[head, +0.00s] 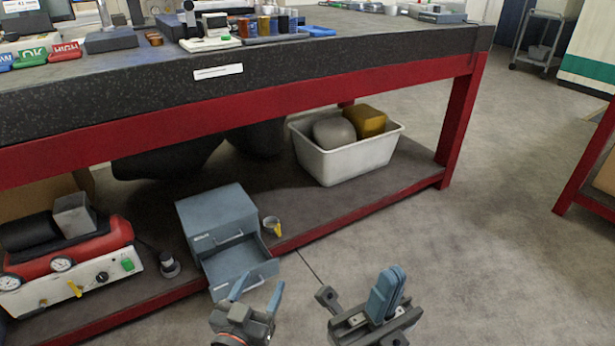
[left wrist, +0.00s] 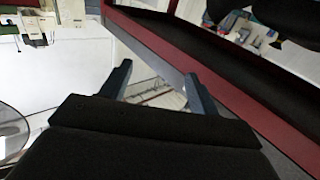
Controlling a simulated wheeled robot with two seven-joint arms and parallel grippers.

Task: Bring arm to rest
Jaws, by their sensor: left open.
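My left gripper (head: 258,290) is low in the head view, in front of the grey drawer cabinet, with its two blue fingers apart and nothing between them. The left wrist view shows the same open fingers (left wrist: 158,86) with an empty gap. My right gripper (head: 389,285) is to its right, over the bare floor. Its blue fingers are together, pointing up, and no object shows between them. Both grippers are apart from each other.
A workbench with a dark top (head: 290,62) and red frame spans the head view. Its lower shelf (head: 330,208) holds a grey drawer cabinet (head: 215,215) with an open drawer, a white bin (head: 350,160) and a red compressor (head: 75,250). Floor (head: 500,220) at right is clear.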

